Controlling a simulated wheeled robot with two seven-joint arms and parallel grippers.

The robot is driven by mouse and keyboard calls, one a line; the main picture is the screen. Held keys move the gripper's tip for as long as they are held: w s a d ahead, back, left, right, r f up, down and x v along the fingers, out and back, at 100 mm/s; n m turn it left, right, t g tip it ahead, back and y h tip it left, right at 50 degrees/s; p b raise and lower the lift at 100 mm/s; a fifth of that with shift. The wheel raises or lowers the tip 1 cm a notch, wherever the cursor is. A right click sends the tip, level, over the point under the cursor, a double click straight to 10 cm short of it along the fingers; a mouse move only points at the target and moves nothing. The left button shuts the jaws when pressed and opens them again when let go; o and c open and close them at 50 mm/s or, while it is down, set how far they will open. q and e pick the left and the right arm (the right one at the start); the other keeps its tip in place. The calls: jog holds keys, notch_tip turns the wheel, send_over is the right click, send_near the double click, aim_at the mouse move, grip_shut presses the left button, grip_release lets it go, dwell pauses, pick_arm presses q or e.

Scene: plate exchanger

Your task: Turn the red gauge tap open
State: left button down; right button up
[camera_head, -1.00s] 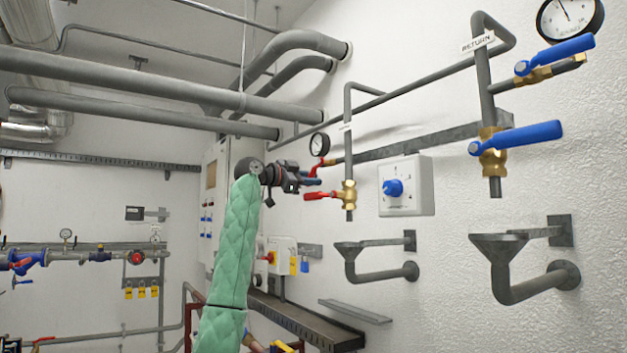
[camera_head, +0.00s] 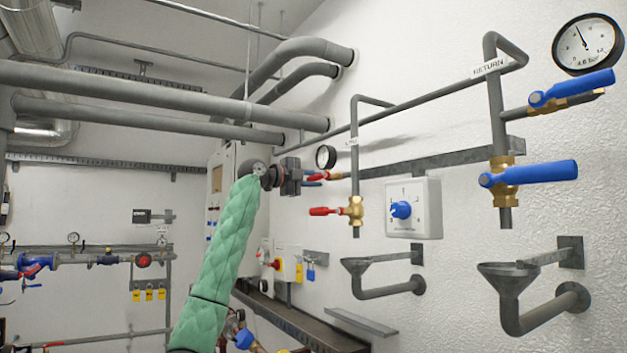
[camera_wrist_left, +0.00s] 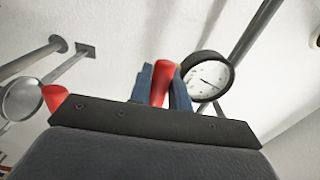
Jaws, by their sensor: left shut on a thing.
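The red gauge tap (camera_head: 323,175) sits on the short branch pipe just below the small round gauge (camera_head: 326,157). My left gripper (camera_head: 312,179) is at this tap, its blue fingers partly covering the handle. In the left wrist view, the red handle (camera_wrist_left: 161,82) stands between the two blue fingers of my left gripper (camera_wrist_left: 164,88), which is shut on it. The gauge (camera_wrist_left: 207,77) is right beside the fingers there. The handle's far end is hidden by the gripper. My right gripper is in neither view.
A second red-handled tap (camera_head: 327,211) on a brass valve is close below the gripper. A white box with a blue knob (camera_head: 401,210) and a funnel drain (camera_head: 368,264) are to the right. A grey pipe (camera_head: 355,150) runs upright beside the gauge.

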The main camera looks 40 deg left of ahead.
aim_at(311, 178)
pick_arm(q)
jog(key=shift+r+m, duration=0.15)
jog(key=shift+m, duration=0.15)
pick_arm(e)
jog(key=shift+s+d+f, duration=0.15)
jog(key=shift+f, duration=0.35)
pick_arm(q)
jog(key=c, duration=1.3)
grip_release()
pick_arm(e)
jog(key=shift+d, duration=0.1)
pick_arm(q)
jog(key=shift+s, duration=0.1)
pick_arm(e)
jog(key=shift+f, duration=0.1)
pick_arm(q)
jog(key=shift+s+a, duration=0.1)
jog(key=shift+s, duration=0.15)
jog(key=b+v, duration=0.3)
jog(key=v, duration=0.3)
jog(key=shift+s+a, duration=0.2)
jog(key=shift+s, duration=0.3)
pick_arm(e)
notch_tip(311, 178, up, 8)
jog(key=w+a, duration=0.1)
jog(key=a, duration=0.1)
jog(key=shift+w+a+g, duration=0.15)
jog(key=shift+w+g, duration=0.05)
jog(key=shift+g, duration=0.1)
